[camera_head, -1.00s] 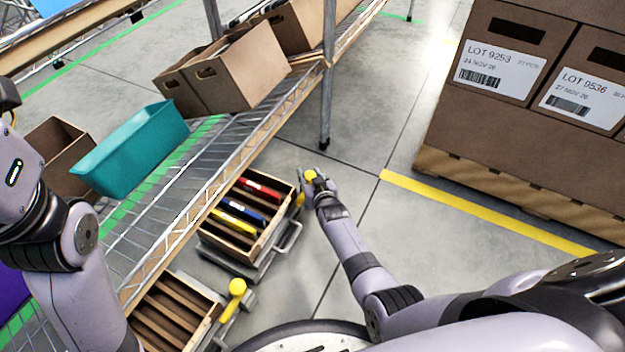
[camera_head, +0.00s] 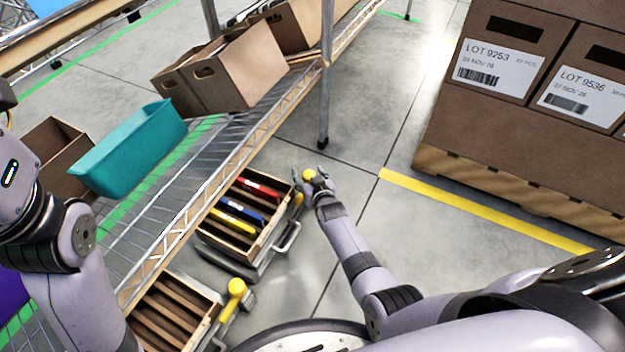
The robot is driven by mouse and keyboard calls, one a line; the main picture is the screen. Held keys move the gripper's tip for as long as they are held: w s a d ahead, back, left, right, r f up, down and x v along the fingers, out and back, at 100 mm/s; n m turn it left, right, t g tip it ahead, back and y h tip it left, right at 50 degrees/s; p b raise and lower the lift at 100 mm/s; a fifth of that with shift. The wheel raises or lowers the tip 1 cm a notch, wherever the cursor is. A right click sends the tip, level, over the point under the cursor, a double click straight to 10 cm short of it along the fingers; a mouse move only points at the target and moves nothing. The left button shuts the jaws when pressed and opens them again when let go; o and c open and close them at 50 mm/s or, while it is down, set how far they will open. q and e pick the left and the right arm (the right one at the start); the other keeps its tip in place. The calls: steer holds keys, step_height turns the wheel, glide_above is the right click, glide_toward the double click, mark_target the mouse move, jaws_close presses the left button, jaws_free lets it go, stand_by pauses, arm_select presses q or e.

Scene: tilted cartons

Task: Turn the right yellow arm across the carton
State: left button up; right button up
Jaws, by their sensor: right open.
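A wooden carton (camera_head: 203,248) with slots stands tilted below the wire shelf and holds a red, a blue and a yellow flat item. A yellow arm (camera_head: 308,175) with a round knob is at its upper right corner. My right gripper (camera_head: 309,180) is open at that knob, with its fingers beside it; I cannot tell whether they touch it. A second slotted carton (camera_head: 208,330), with no items visible in it, stands nearer, with another yellow arm (camera_head: 235,293) at its right side. My left arm shows at the left edge; its gripper is out of view.
A wire shelf (camera_head: 165,208) runs diagonally above the cartons, carrying a teal bin (camera_head: 128,150) and cardboard boxes (camera_head: 235,72). A shelf post (camera_head: 326,90) stands beyond my right gripper. Stacked labelled boxes (camera_head: 520,130) stand on a pallet at right. The floor between is clear.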

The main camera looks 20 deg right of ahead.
steer(key=v, duration=1.2)
steer(key=shift+f, duration=0.1)
